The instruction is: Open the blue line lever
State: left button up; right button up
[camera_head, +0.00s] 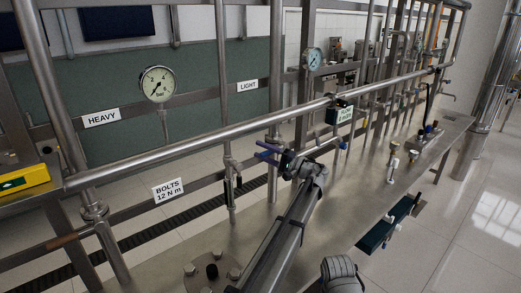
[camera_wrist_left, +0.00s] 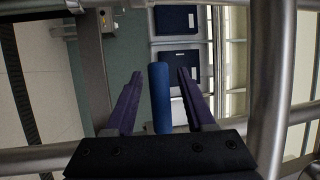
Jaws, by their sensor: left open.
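The blue line lever (camera_wrist_left: 160,95) is an upright blue bar in the middle of the left wrist view. My left gripper (camera_wrist_left: 158,80) is open, with one purple finger on each side of the lever. Gaps show between the lever and both fingers, so it is not clamped. In the head view my left gripper (camera_head: 266,152) is at the pipework, just below the long sloping rail. There the lever is small and hard to tell from the purple fingers.
A long steel rail (camera_head: 215,131) runs just above my left gripper. Upright pipes, a pressure gauge (camera_head: 158,84) and a smaller gauge (camera_head: 312,59) stand behind. A flanged fitting (camera_head: 212,271) sits at the lower left.

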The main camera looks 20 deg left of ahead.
pick_arm(q)
jog(key=shift+a+r, duration=0.1)
jog(key=shift+a, duration=0.35)
grip_shut()
dwell(1.2)
